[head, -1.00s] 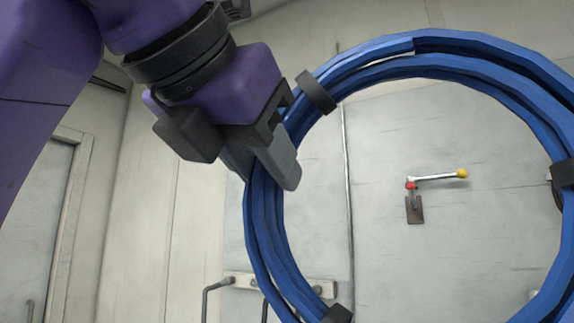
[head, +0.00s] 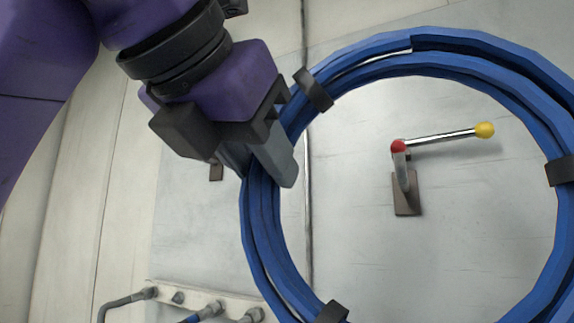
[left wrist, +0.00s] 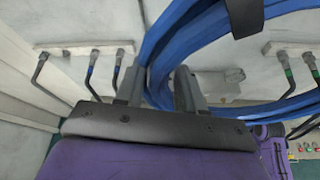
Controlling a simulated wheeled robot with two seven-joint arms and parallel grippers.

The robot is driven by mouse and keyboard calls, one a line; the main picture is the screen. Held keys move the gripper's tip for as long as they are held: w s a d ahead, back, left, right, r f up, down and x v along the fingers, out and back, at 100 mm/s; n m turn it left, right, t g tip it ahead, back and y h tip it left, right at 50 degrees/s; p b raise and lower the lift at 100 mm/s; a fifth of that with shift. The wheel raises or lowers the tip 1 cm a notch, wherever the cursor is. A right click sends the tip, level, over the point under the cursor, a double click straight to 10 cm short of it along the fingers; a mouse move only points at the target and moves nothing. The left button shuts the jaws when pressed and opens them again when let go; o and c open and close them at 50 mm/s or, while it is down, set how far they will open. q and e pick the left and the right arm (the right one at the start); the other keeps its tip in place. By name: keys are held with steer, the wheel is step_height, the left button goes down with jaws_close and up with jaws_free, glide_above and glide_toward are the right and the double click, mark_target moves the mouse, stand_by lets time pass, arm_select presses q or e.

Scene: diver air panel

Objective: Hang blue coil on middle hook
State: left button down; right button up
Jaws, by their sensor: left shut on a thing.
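The blue coil (head: 262,225) is a large ring of blue hose bound with black bands. It fills the right of the head view and hangs upright in front of the wall panel. My left gripper (head: 262,165) is shut on the coil's left side, and the coil also shows between its fingers in the left wrist view (left wrist: 160,60). A hook (head: 405,180) with a brown base plate, a red ball and a yellow-tipped rod shows on the wall through the ring's opening, apart from the coil. My right gripper is out of view.
A pale manifold strip (head: 190,300) with several pipe fittings runs along the lower left wall. Another brown plate (head: 216,172) is partly hidden behind my left gripper. More fittings and pipes (left wrist: 95,50) show in the left wrist view. The wall inside the ring is otherwise bare.

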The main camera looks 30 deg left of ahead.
arm_select(q)
steer(key=shift+w, duration=0.45)
steer(key=shift+w+b, duration=0.25)
steer(key=shift+b, duration=0.1)
steer(key=shift+w+p, duration=1.95)
steer(key=shift+w, duration=7.3)
steer(key=shift+w+a+f+b, duration=0.1)
steer(key=shift+w+f+b, duration=0.05)
steer(key=shift+f+b, duration=2.25)
steer(key=shift+f, duration=0.15)
